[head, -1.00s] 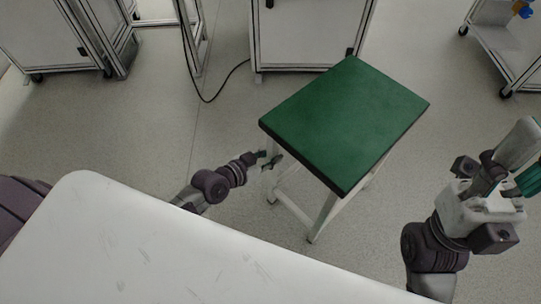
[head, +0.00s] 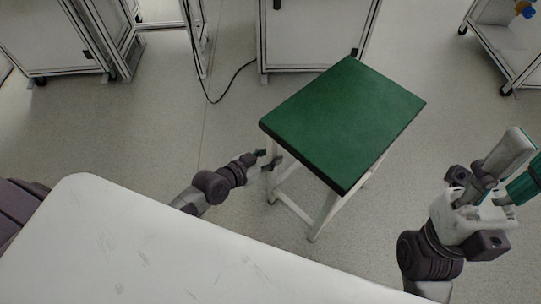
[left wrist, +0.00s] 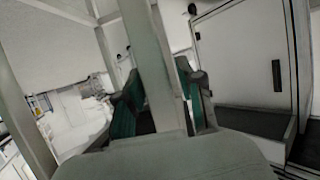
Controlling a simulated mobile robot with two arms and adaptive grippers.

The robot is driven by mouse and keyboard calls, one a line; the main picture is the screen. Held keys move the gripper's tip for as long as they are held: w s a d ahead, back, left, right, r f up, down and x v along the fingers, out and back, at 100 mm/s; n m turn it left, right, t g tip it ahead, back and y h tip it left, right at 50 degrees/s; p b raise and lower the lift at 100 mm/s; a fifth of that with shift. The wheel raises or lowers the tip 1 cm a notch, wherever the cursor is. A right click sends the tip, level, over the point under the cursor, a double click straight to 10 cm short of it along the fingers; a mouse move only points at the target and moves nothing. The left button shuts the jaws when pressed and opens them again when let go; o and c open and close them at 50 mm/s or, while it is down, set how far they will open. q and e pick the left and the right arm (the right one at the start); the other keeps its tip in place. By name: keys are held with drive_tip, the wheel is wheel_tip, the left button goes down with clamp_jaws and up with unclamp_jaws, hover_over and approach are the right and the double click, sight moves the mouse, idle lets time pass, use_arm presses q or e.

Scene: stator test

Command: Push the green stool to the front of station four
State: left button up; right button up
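The green stool (head: 343,122) stands on the floor in the middle of the head view. It has a flat green seat and white legs. My left gripper (head: 270,161) is low beside the stool's left leg, below the seat edge. In the left wrist view the pale leg (left wrist: 151,65) runs between the two fingers of my left gripper (left wrist: 165,100). The fingers lie close against both sides of the leg; their inner faces are hidden. My right gripper (head: 504,172) is raised to the right of the stool, apart from it, with its fingers spread and empty. No station number is legible.
White framed cabinets stand behind the stool (head: 315,38) and at the top left (head: 50,40). A black cable (head: 225,88) hangs to the floor between them. A wheeled cart (head: 505,50) stands at the top right. Floor is clear between stool and cart.

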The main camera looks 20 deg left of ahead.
use_arm(q)
drive_tip(key=shift+o, duration=1)
drive_tip(key=shift+d, duration=0.1)
drive_tip(key=shift+s, duration=0.1)
drive_tip(key=v, duration=1.2)
drive_tip(key=shift+f, duration=0.1)
